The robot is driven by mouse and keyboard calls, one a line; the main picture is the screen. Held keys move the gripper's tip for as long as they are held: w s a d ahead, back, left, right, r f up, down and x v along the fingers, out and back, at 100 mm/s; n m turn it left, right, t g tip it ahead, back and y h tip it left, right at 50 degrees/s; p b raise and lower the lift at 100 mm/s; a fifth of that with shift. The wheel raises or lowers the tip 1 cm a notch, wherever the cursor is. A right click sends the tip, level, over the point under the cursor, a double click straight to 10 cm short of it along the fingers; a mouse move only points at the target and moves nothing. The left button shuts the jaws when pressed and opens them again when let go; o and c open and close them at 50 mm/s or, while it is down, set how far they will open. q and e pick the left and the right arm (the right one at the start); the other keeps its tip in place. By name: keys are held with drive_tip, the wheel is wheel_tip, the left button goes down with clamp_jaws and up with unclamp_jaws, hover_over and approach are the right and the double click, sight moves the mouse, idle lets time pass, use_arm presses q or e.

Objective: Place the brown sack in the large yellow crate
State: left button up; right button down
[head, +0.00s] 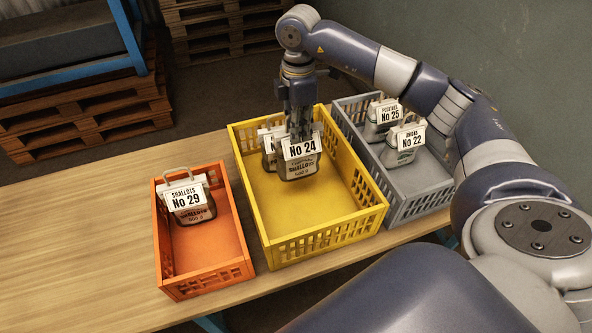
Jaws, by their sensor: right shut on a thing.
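My right gripper (300,128) comes down over the back part of the large yellow crate (318,246) and is shut on the top of a brownish sack (299,170) with a white No 24 tag. The sack hangs upright inside the crate's outline. I cannot tell whether its bottom touches the crate floor. Another sack (268,160) stands just left of it in the yellow crate, its tag partly hidden by the gripper and the held sack. My left gripper is not in view.
A small orange crate (207,285) on the left holds sack No 29 (195,214). A grey crate (425,199) on the right holds sacks No 25 (376,130) and No 22 (400,156). The yellow crate's front floor is clear. The wooden table (80,240) is bare at left.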

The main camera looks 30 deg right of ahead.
sight(299, 154)
drive_tip(key=f, duration=0.2)
drive_tip(key=f+p, duration=0.1)
drive_tip(key=f, duration=0.1)
drive_tip(key=shift+s, duration=0.2)
wheel_tip(299, 154, down, 4)
drive_tip(key=shift+r+p, duration=0.15)
drive_tip(key=shift+p, duration=0.4)
drive_tip(key=shift+f, duration=0.3)
drive_tip(key=shift+f, duration=0.2)
drive_tip(key=c, duration=1.5)
unclamp_jaws()
drive_tip(key=shift+c, duration=0.2)
